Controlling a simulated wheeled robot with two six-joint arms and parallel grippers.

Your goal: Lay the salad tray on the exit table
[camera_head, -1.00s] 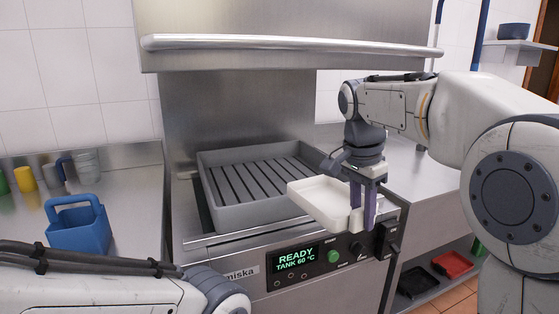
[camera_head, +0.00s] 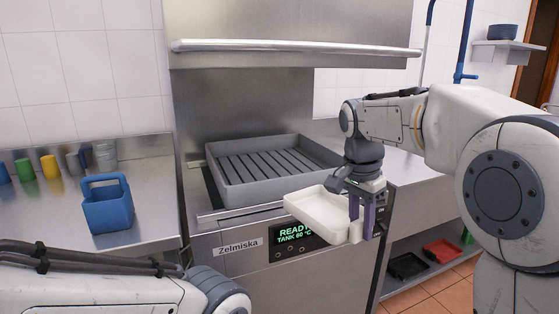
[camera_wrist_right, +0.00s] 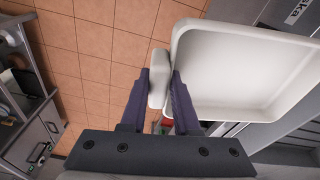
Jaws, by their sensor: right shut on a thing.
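The white salad tray (camera_head: 322,214) hangs in front of the machine's front panel, empty and about level. My right gripper (camera_head: 361,232) is shut on a white grip piece at the tray's right side. In the right wrist view the tray (camera_wrist_right: 245,75) fills the upper right, and the fingers (camera_wrist_right: 160,88) close on the white piece at its side. The steel table (camera_head: 405,165) right of the machine is probably the exit table; my right arm hides part of it. Of my left arm only links show at lower left; its gripper is out of view.
The slatted grey rack (camera_head: 230,186) sits in the machine under the raised hood (camera_head: 290,48). A blue caddy (camera_head: 108,212) and several cups stand on the left steel table (camera_head: 45,225). Black and red trays (camera_head: 441,250) lie on a low shelf at right.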

